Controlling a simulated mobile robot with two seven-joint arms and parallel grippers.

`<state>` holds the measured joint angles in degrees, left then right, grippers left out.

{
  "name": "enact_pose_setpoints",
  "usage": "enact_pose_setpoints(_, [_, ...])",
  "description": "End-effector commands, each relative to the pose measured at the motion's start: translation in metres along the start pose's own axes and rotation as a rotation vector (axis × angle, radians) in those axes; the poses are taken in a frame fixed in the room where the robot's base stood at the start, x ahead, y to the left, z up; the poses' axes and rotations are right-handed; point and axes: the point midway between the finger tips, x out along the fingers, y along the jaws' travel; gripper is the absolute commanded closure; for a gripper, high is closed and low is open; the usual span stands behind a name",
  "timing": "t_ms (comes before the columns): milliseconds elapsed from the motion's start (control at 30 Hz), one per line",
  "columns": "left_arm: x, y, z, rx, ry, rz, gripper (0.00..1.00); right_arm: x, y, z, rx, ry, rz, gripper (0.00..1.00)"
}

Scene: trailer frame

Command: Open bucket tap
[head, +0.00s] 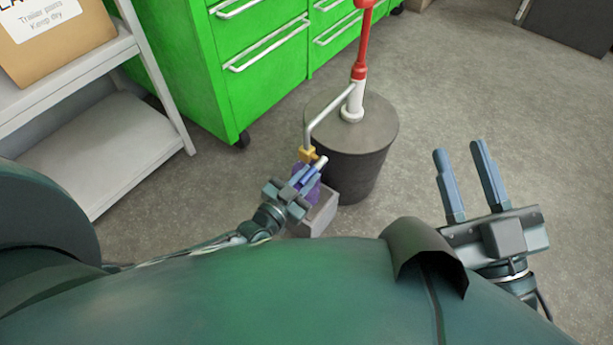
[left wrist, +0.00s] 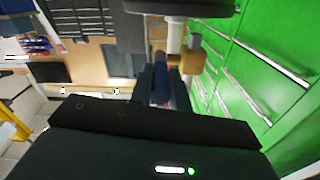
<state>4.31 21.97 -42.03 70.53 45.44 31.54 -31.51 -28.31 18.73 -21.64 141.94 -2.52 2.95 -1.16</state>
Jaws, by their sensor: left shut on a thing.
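A dark grey bucket (head: 352,165) with a flat lid stands on the floor. A red and white pump (head: 356,85) rises from its lid, and a grey spout pipe bends down to a brass tap (head: 308,153). The brass tap also shows in the left wrist view (left wrist: 188,63). My left gripper (head: 308,173) is at the tap, shut on its handle (head: 321,160), whose pale end shows past the fingers. The gripper hides most of the handle. My right gripper (head: 464,165) is open and empty, right of the bucket and apart from it.
A purple object (head: 308,191), partly hidden by my left gripper, is on a grey block (head: 318,215) beside the bucket. Green drawer cabinets (head: 225,75) stand behind. A white shelf (head: 120,140) with a cardboard box (head: 50,40) is left.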

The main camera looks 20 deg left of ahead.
Motion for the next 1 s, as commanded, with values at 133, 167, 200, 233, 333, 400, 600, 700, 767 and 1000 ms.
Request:
enact_pose_setpoints(133, [0.0,-0.001,0.0,0.0,0.0,-0.001,1.0,0.0,0.0,0.0,0.0,-0.001,-0.001,0.68])
enact_pose_setpoints(167, [0.0,-0.001,0.0,0.0,0.0,-0.001,1.0,0.0,0.0,0.0,0.001,-0.001,-0.001,0.68])
enact_pose_setpoints(200, [0.0,-0.001,0.0,0.0,0.0,-0.001,1.0,0.0,0.0,0.0,0.001,-0.001,-0.001,0.68])
enact_pose_setpoints(233, [0.0,-0.001,0.0,0.0,0.0,-0.001,1.0,0.0,0.0,0.0,0.001,-0.002,-0.001,0.68])
enact_pose_setpoints(333, [0.0,-0.001,0.0,0.0,0.0,-0.001,1.0,-0.001,0.0,0.0,0.001,-0.002,-0.001,0.68])
enact_pose_setpoints(400, [0.0,-0.001,0.0,0.0,0.0,-0.001,1.0,-0.001,0.0,0.0,0.001,-0.002,-0.001,0.68])
enact_pose_setpoints(600, [0.0,-0.002,-0.003,0.0,-0.012,0.0,1.0,0.001,0.0,-0.003,0.007,-0.011,-0.001,0.68])
enact_pose_setpoints(700, [0.001,-0.002,-0.007,-0.001,-0.033,0.004,1.0,-0.008,-0.006,0.009,0.058,-0.099,0.006,0.68])
enact_pose_setpoints(767, [0.001,-0.003,-0.009,-0.002,-0.053,0.008,1.0,-0.015,-0.011,0.015,0.098,-0.16,0.012,0.68])
enact_pose_setpoints(1000, [0.002,-0.005,-0.021,-0.004,-0.172,0.031,1.0,-0.015,-0.004,0.009,0.001,-0.215,0.028,0.68])
